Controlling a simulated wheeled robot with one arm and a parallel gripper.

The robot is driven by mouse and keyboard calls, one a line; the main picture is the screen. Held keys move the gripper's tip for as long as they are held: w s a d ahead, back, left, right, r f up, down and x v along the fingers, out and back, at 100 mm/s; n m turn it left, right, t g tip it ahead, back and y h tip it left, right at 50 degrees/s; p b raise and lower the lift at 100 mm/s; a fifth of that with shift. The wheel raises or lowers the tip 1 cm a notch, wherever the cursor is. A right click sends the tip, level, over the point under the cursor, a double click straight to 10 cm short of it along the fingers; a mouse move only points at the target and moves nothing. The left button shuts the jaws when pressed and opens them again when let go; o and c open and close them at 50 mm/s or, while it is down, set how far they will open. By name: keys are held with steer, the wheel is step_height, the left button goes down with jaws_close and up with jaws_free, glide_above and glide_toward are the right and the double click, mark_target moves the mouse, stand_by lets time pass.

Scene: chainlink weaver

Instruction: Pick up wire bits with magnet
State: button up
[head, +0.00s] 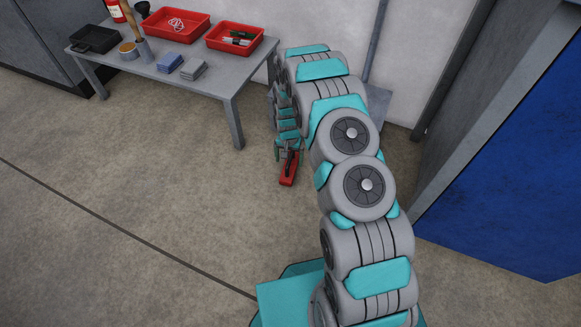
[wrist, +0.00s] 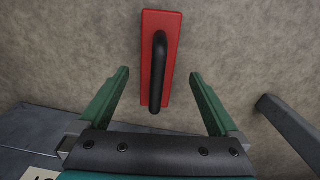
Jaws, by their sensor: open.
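The magnet (wrist: 149,62) is a red bar with a black handle along its top, lying on the concrete floor. In the head view the red magnet (head: 287,179) shows just below my gripper (head: 288,152), partly covered by it. In the wrist view my gripper (wrist: 158,95) is open, with a green finger on either side of the magnet's near end and nothing between the pads touching it that I can see. The height of the fingers above the handle is hard to judge. No wire bits can be made out on the floor.
A grey table (head: 190,68) stands at the back left, with a red tray (head: 177,36) holding pale looped items, another red tray (head: 250,37), a black tray (head: 93,45) and folded cloths. A blue panel (head: 510,200) stands right. The left floor is clear.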

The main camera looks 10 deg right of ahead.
steer(key=f, duration=0.4)
steer(key=shift+d+f, duration=0.15)
steer(key=shift+d, duration=0.05)
steer(key=shift+c, duration=0.2)
jaws_close()
stand_by(0.4)
